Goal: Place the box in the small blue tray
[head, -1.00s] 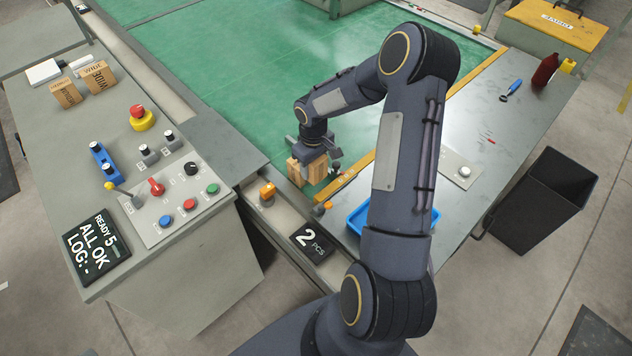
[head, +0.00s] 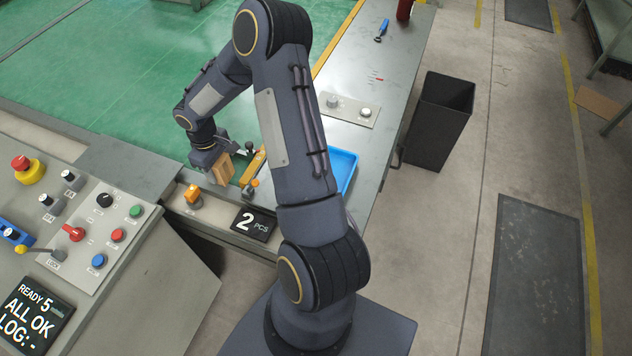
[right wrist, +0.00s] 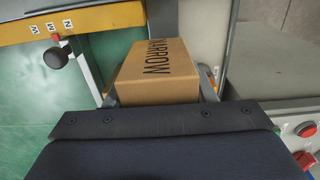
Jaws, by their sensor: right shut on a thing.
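The box (head: 222,169) is a small tan carton, partly hidden by the gripper in the head view. In the right wrist view the box (right wrist: 160,72) fills the space between the fingers and carries the word NARROW. My right gripper (right wrist: 158,90) is shut on it; the gripper (head: 214,162) also shows in the head view, near the green surface's front right corner. The small blue tray (head: 346,166) lies on the grey table to the right, partly hidden behind my right arm. My left gripper is out of view.
A yellow rail (head: 254,164) with small knobs lies between the box and the tray side. A button panel (head: 349,109) sits on the table beyond the tray. A black bin (head: 438,122) stands right of the table. A control console (head: 70,235) is at the left.

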